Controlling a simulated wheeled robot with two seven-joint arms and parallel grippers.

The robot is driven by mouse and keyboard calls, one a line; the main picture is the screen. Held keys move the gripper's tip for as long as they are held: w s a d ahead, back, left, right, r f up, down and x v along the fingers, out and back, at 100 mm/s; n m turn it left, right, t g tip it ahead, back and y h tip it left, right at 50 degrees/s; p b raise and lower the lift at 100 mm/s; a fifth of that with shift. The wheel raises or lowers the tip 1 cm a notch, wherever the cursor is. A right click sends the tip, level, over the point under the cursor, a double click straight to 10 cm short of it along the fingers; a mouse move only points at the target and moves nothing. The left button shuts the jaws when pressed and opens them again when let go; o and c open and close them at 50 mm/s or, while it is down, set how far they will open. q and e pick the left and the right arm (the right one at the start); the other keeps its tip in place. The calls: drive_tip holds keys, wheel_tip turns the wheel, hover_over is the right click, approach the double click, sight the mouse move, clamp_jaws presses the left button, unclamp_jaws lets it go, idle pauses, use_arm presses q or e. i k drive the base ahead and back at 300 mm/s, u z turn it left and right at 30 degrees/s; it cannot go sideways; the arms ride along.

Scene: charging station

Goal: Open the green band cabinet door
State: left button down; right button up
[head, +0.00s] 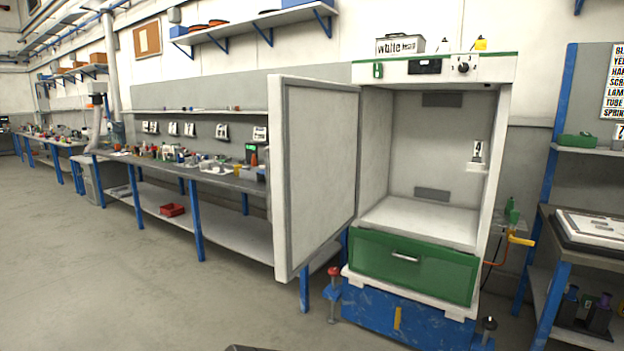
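The cabinet with a green band (440,55) along its top edge stands right of centre in the head view. Its pale door (318,170) is hinged on the left side and stands wide open, swung out toward me and to the left. The inside of the cabinet (425,150) is in plain view, with a small shelf bearing a tag marked 4 on its right wall. A closed green drawer (415,265) with a silver handle is below the opening. Neither of my grippers shows in this view.
A long workbench (215,178) with blue legs and many small items runs along the wall at left. A blue-framed rack (553,170) stands at right. A red-topped post (333,285) stands by the cabinet's blue base. The floor (120,280) at front left is clear.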

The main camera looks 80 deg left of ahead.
sight(313, 153)
drive_tip(key=u, duration=0.4)
drive_tip(key=i, duration=0.8)
drive_tip(key=u, duration=0.7)
